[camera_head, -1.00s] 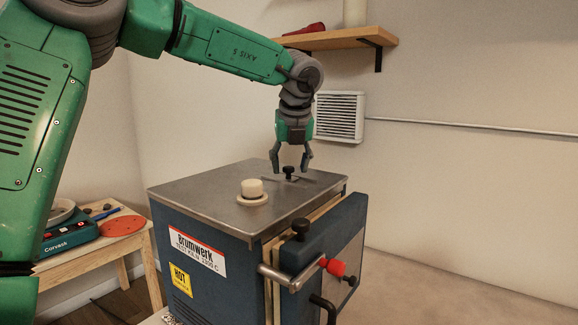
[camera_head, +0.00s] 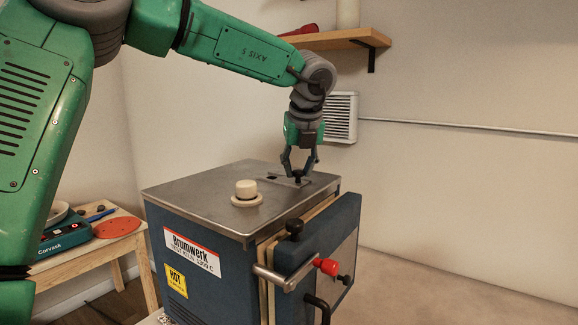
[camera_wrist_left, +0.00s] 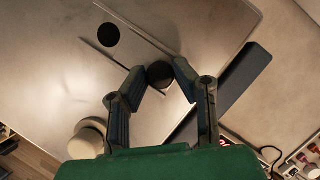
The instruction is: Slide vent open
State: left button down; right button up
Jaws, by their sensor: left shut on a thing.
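The kiln (camera_head: 205,195) is a blue box with a bare metal top. On its top is the vent's sliding plate with a black knob (camera_head: 298,179), between two thin rails that show in the wrist view. A round dark vent hole (camera_head: 270,178) lies uncovered to the left of the knob; it also shows in the wrist view (camera_wrist_left: 108,35). My left gripper (camera_head: 299,173) points down and is shut on the knob (camera_wrist_left: 160,73), with a finger on each side of it. My right gripper is in no view.
A cream plug (camera_head: 246,188) stands on a collar on the kiln top. The kiln door (camera_head: 325,240) at the front right has a red-tipped latch (camera_head: 327,266). A wooden shelf (camera_head: 340,40) is on the wall behind. A small table (camera_head: 105,245) with a scale stands left.

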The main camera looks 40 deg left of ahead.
pick_arm(q)
jog(key=shift+d+f, duration=0.1)
jog(key=shift+f, duration=0.15)
jog(key=c, duration=1.3)
grip_release()
jog(key=shift+w, duration=0.25)
jog(key=v, duration=1.1)
jog(key=shift+d+r, duration=0.15)
jog(key=shift+r, duration=0.25)
